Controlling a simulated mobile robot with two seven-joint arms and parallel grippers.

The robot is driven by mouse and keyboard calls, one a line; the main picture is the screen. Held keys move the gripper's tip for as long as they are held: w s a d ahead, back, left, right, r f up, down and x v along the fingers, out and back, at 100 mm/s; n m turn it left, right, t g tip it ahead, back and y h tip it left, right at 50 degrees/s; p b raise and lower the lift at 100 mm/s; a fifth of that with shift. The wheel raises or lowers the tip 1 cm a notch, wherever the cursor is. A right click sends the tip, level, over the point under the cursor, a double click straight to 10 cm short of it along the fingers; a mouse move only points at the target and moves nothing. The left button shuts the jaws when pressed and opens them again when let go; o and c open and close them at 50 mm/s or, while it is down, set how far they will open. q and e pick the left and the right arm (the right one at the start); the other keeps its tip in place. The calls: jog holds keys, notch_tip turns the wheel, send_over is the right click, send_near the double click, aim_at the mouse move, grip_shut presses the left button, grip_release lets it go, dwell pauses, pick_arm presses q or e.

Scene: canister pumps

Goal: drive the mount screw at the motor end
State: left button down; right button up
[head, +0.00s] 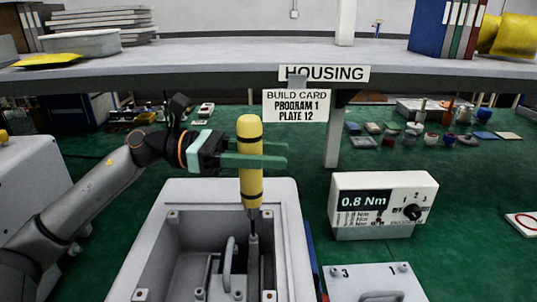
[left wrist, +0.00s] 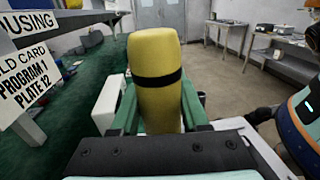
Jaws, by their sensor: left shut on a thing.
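My left gripper (head: 268,154) is shut on a yellow power driver (head: 250,135) with black bands. The driver is upright over the grey open housing box (head: 291,215), its thin bit pointing down inside the walls. The bit's lower end meets or overlaps the top of a slim grey post (head: 253,262); I cannot tell whether it touches a screw. A curved handle (head: 228,262) stands beside the post. In the left wrist view the yellow driver (left wrist: 156,85) sits between green fingers. No mount screw can be made out. My right gripper is not in view.
A torque controller (head: 384,205) reading 0.8 Nm stands right of the housing, with a numbered grey plate (head: 340,288) in front. A build card (head: 295,106) reading PROGRAM 1, PLATE 12 hangs from the shelf (head: 200,68). Small parts (head: 390,142) lie on the green surface behind.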

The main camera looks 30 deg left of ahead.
pick_arm(q)
jog(key=shift+b, duration=0.3)
dwell(0.5)
jog(key=shift+r, duration=0.2)
notch_tip(320, 180, up, 5)
jog(key=p, duration=0.3)
jog(key=shift+f, duration=0.15)
dwell(0.4)
